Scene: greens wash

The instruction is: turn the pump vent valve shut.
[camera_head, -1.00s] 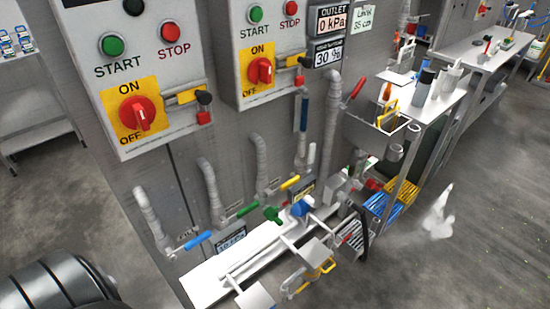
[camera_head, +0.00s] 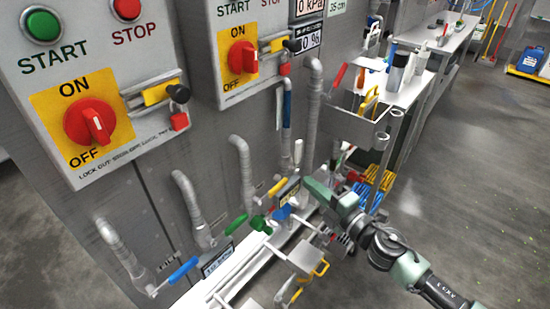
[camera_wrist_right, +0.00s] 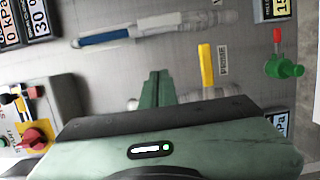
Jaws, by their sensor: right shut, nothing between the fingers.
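Several coloured valve handles are on the pipes. They are a yellow one (camera_head: 277,188), a green one (camera_head: 237,222), a blue one at lower left (camera_head: 182,270), an upright blue one (camera_head: 287,108) and a red one (camera_head: 340,76). I cannot read which label marks the pump vent valve. My right gripper (camera_head: 309,187) is shut and empty, just right of the yellow handle in the head view. In the wrist view its fingers (camera_wrist_right: 154,90) point at the grey panel, left of an upright yellow handle (camera_wrist_right: 206,66), with a blue handle (camera_wrist_right: 104,38) above. My left gripper is out of view.
A control box with START and STOP buttons (camera_head: 165,50) and a red rotary switch stands at the left, with another beside it. A metal bench (camera_head: 415,68) with bottles stands at the back. Yellow and blue crates (camera_head: 372,190) lie beyond my right arm.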

